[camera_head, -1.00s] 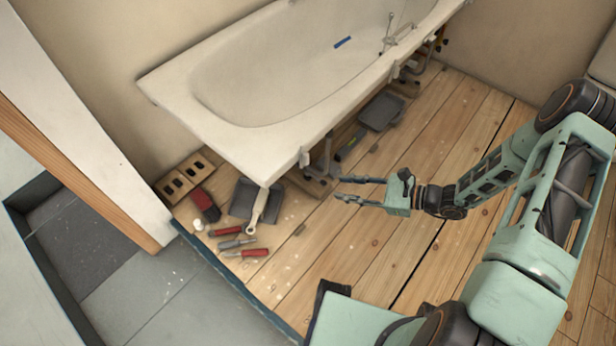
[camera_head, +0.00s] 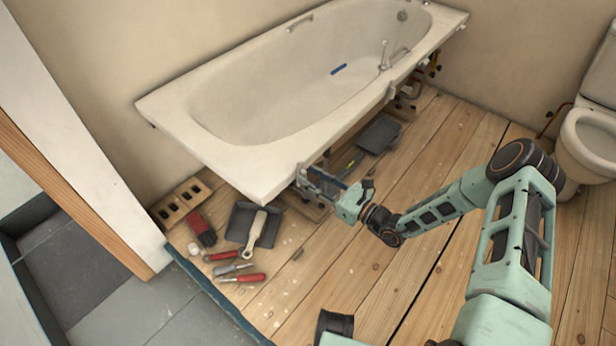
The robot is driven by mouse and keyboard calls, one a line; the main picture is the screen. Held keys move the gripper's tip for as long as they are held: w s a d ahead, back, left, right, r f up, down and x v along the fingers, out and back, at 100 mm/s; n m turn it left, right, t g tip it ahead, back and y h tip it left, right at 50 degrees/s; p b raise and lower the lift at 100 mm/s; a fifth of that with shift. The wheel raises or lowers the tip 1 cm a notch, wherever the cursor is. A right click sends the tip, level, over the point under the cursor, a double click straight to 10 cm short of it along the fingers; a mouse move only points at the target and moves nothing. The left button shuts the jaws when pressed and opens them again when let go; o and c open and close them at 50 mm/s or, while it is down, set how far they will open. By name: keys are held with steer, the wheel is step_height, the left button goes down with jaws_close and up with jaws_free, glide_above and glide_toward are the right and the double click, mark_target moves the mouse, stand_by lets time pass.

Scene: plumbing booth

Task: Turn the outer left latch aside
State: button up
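A small pale latch (camera_head: 301,173) hangs at the front rim of the white bathtub (camera_head: 225,165), towards its left end. My gripper (camera_head: 307,177) reaches in from the right, with its fingertips at or just beside this latch. The two fingers look apart, with nothing clearly held between them. Whether a fingertip touches the latch cannot be told, as they overlap in the head view. A second pale latch (camera_head: 391,90) sits farther right along the same rim.
A grey tray (camera_head: 379,134) lies beside the tub. A toilet (camera_head: 588,140) stands at right. The plank floor in the middle is clear.

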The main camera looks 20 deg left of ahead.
steer(key=shift+x, duration=0.8)
steer(key=shift+c, duration=0.6)
jaws_close()
